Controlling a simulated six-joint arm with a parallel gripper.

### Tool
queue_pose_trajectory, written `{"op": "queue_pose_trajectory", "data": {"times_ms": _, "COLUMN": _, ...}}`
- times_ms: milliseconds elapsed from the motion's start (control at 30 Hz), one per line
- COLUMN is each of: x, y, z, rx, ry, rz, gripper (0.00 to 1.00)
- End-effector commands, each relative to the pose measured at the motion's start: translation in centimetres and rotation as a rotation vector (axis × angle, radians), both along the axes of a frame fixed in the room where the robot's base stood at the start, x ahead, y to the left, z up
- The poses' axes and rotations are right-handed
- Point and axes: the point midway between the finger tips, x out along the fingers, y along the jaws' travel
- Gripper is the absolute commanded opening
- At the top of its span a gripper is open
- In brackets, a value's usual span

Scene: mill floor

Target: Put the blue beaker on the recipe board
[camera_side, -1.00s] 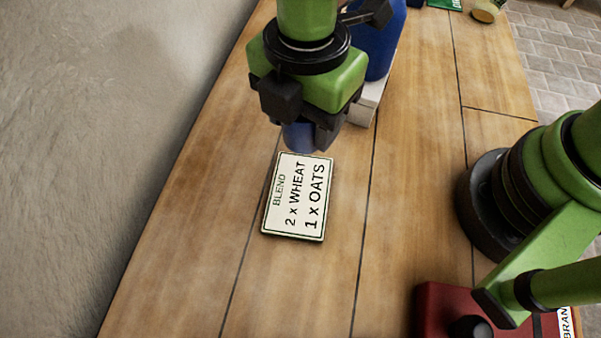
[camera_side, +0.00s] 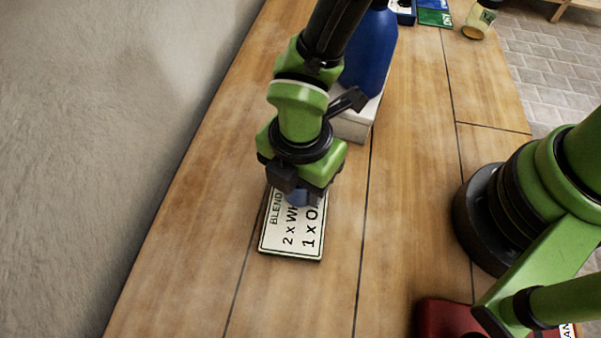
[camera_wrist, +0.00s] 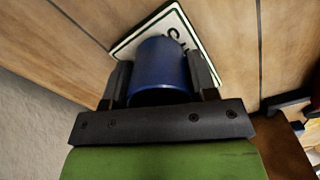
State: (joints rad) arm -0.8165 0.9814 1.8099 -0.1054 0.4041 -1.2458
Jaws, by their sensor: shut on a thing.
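The blue beaker (camera_wrist: 160,68) is between the two fingers of my gripper (camera_wrist: 160,85), which is shut on it, in the wrist view. In the side view only a small part of the beaker (camera_side: 296,197) shows below my gripper (camera_side: 300,195). The recipe board (camera_side: 290,242) is a white card with a dark border, lying flat on the wooden table. My gripper and the beaker are over the board's upper part and hide some of its text. The board also shows behind the beaker in the wrist view (camera_wrist: 135,45). I cannot tell whether the beaker touches the board.
A large blue container (camera_side: 370,50) stands on a white block (camera_side: 352,124) behind my gripper. A red object (camera_side: 445,318) is at the bottom right. A jar (camera_side: 480,20) and a green packet (camera_side: 435,14) are at the far end. The table left of the board is clear.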

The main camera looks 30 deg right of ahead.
Motion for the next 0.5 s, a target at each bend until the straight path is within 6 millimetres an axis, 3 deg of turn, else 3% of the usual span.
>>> {"op": "queue_pose_trajectory", "data": {"times_ms": 33, "x": 0.01, "y": 0.0, "z": -0.08, "rx": 0.0, "ry": 0.0, "rz": 0.0, "gripper": 0.57}}
{"op": "queue_pose_trajectory", "data": {"times_ms": 133, "x": 0.01, "y": 0.0, "z": -0.05, "rx": 0.0, "ry": 0.0, "rz": 0.0, "gripper": 0.78}}
{"op": "queue_pose_trajectory", "data": {"times_ms": 500, "x": 0.03, "y": 0.03, "z": 0.68, "rx": 0.001, "ry": -0.001, "rz": -0.001, "gripper": 0.78}}
